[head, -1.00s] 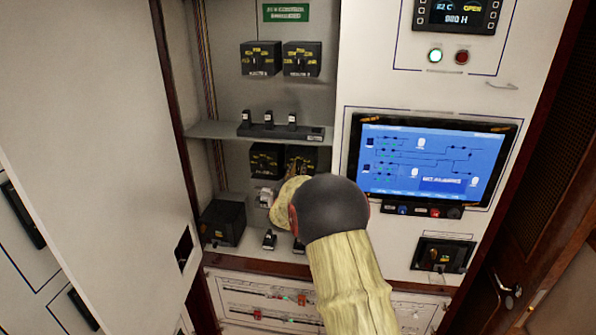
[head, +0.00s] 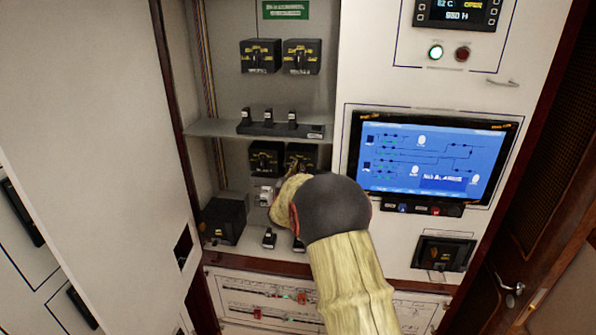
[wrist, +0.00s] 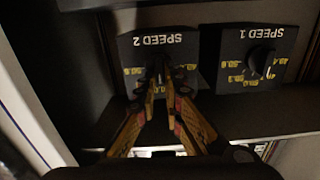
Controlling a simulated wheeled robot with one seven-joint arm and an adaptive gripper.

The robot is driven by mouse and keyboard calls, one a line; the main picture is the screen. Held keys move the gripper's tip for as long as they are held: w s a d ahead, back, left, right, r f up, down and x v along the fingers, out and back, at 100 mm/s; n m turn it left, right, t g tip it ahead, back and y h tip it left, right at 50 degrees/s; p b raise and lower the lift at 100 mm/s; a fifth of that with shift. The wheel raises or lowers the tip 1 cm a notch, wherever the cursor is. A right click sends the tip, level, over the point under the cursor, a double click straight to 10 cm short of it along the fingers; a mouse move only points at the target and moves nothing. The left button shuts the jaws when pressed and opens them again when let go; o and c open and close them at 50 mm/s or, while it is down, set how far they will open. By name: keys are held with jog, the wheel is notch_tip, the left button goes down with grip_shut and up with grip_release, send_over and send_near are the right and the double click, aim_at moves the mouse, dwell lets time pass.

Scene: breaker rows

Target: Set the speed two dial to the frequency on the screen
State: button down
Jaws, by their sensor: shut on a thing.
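The speed two dial box (wrist: 188,42) is black with yellow scale figures and shows upside down at the left of the wrist view. It also shows in the head view (head: 302,153), partly hidden by my arm. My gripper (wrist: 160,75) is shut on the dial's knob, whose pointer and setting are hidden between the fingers. In the head view my gripper's fingertips are largely hidden behind my wrist. The small dark screen (head: 457,12) at the top right has white and yellow text, with a line like "880 H" that is too blurred to read surely.
The speed one dial (wrist: 262,60) sits beside it. Two more dial boxes (head: 261,57) are above, over a shelf (head: 215,128) bearing small switches. A black box (head: 223,221) stands at lower left. A blue display (head: 433,158) is to the right.

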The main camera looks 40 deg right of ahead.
jog(key=m+b, duration=0.2)
jog(key=b, duration=0.1)
jog(key=m+b, duration=0.2)
jog(key=b, duration=0.2)
jog(key=m+b, duration=0.3)
jog(key=b, duration=0.1)
jog(key=shift+s+d+f, duration=0.25)
jog(key=shift+s+f, duration=0.05)
jog(key=shift+b, duration=0.3)
jog(key=shift+r+m, duration=0.1)
jog(key=shift+m, duration=0.2)
jog(key=c, duration=2.2)
grip_release()
jog(key=v, duration=1.2)
